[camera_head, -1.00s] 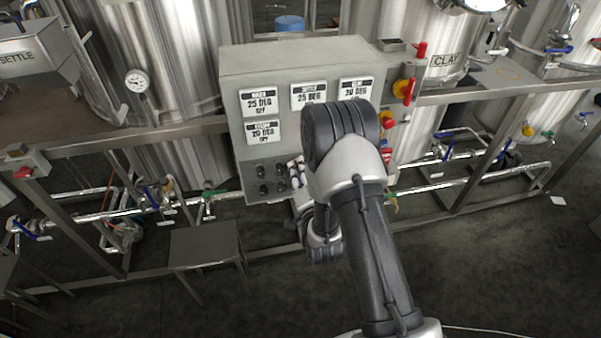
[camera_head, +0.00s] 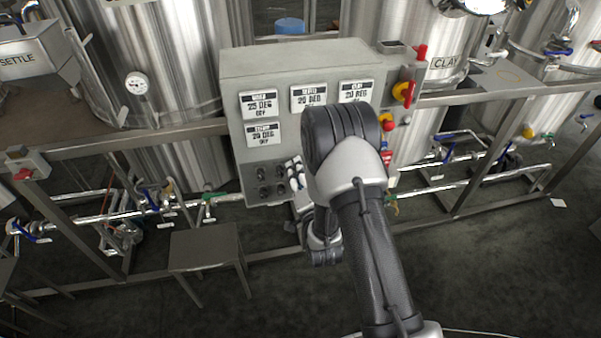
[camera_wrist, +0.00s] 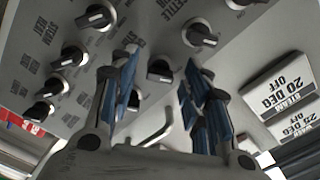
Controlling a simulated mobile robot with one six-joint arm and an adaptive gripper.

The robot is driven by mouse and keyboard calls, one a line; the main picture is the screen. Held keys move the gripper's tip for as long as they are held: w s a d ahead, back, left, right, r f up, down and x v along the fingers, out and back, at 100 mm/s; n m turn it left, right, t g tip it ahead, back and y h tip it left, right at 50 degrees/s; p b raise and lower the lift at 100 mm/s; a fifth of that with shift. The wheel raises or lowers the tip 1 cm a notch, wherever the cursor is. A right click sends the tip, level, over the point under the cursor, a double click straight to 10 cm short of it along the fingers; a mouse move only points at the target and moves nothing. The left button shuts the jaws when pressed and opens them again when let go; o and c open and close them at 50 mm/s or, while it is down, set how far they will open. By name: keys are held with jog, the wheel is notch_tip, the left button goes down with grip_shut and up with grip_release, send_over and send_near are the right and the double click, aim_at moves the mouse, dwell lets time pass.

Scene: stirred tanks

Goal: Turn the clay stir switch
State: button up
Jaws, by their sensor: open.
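The grey control panel (camera_head: 230,120) carries several black rotary switches, seen close up in the wrist view. One switch (camera_wrist: 160,70) sits between the spread fingertips of my gripper (camera_wrist: 160,62). A gap shows on both sides of it, and I cannot tell whether a finger touches it. Labels near it are tilted and partly hidden, so I cannot read which switch is the clay stir switch. My gripper (camera_head: 297,175) is open and empty, close to the panel's lower face in the head view. My arm hides the lower right of the panel there.
Other switches (camera_wrist: 198,36) (camera_wrist: 97,17) lie close around the fingers. The CLAY tank (camera_head: 420,30) stands behind to the right. Pipes and valves run along both sides. A small metal stool (camera_head: 205,248) stands front left.

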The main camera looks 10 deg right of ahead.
jog(key=s, duration=0.7)
jog(key=shift+s, duration=0.25)
notch_tip(320, 180, up, 13)
jog(key=n+g, duration=0.6)
jog(key=s+r+n+g, duration=0.3)
jog(key=s, duration=1.1)
jog(key=s+r+n+g, duration=0.2)
jog(key=s+r+g, duration=0.2)
jog(key=s, duration=1.1)
jog(key=shift+r+n, duration=0.25)
jog(key=shift+n, duration=0.15)
